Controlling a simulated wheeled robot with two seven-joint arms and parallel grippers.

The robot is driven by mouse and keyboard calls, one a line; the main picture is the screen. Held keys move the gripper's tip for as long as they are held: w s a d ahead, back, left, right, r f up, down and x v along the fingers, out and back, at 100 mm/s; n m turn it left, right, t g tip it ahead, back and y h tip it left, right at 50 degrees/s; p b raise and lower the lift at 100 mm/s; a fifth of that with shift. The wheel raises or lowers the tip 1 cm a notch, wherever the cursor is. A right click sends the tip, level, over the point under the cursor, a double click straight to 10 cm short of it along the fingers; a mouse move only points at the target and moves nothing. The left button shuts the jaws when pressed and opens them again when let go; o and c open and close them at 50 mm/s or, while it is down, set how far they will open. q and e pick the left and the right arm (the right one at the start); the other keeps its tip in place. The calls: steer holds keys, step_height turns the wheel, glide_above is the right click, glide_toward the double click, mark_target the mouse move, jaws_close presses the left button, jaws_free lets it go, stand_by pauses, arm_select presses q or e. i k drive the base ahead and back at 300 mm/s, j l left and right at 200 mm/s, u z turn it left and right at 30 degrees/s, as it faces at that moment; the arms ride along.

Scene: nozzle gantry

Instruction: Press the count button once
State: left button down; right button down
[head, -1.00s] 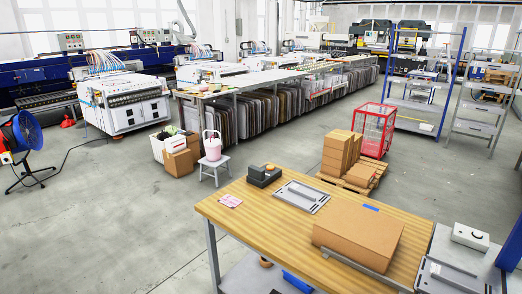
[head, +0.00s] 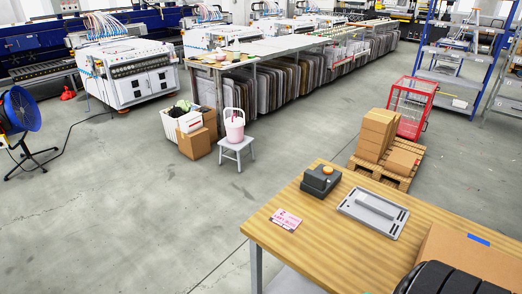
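A dark grey box with a round orange button (head: 328,170) on its top stands on the wooden table (head: 300,240), near the table's far left corner. It is the only button I can make out on the table; a label naming it as the count button is not readable. A pink card (head: 286,220) with small print lies just left of and nearer than the box. Neither gripper's fingers are in view. A black ribbed part (head: 450,282), likely of my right arm, shows at the bottom right edge, well apart from the button box.
A grey metal plate with a handle (head: 373,213) lies right of the button box. A cardboard box (head: 465,252) is at the table's right. Beyond stand a pallet of cartons (head: 378,135), a red cage (head: 412,105) and a stool with a pink bucket (head: 235,135). Floor left of the table is clear.

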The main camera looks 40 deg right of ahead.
mark_target(326, 169)
steer(key=i+j, duration=0.1)
steer(key=i, duration=0.45)
steer(key=i+z, duration=0.1)
steer(key=i, duration=0.5)
steer(key=i+j+z, duration=0.1)
steer(key=i, duration=0.45)
steer(key=i+z, duration=0.3)
steer(key=z, duration=0.15)
steer(key=i+j+z, duration=0.1)
steer(key=i+z, duration=0.15)
steer(key=z, duration=0.25)
steer(key=i+j+z, duration=0.25)
steer(key=z, duration=0.2)
steer(key=i+j+z, duration=0.25)
steer(key=z, duration=0.25)
steer(key=i+j+z, duration=0.45)
steer(key=j+z, duration=0.2)
